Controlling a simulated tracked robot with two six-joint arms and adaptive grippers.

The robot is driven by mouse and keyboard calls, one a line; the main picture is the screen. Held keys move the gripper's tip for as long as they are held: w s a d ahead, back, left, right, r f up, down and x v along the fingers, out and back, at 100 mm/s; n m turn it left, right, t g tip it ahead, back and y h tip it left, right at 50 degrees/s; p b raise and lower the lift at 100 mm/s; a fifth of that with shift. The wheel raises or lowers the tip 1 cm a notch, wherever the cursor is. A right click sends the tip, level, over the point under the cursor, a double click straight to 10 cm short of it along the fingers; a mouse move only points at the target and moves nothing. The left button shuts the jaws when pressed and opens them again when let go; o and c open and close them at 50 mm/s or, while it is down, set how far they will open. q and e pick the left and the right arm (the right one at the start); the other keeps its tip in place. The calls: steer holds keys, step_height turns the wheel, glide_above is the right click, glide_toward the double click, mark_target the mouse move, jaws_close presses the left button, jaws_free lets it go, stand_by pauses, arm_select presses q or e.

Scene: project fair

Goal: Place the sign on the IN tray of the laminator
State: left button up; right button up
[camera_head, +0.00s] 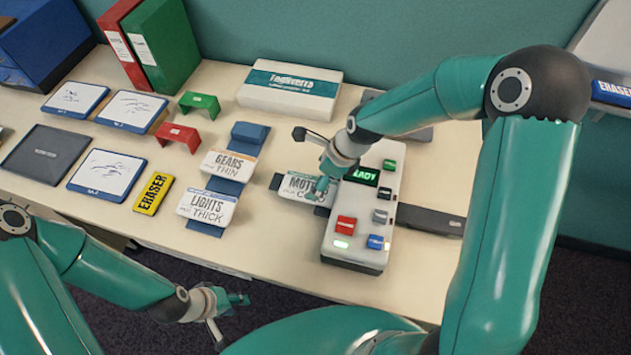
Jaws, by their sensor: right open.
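A white sign lettered "MOTO…" (298,186) lies flat on a dark tray (275,182) at the left side of the laminator (345,250). Its right part is hidden by my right gripper. No IN label is readable. The white laminator has a lit green display, part covered by my arm. A second dark tray (430,220) sticks out on its right. My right gripper (310,161) is open just above the sign, one finger over its lettering; I cannot tell whether they touch. My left gripper (229,318) is open and empty in front of the table's edge.
Signs lettered "GEARS THIN" (229,165) and "LIGHTS THICK" (207,207) lie on blue strips to the left. A yellow eraser box (153,194), framed drawings (107,172), red and green stands (178,135) and a white box (290,95) surround them.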

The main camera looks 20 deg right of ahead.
steer(key=v, duration=0.8)
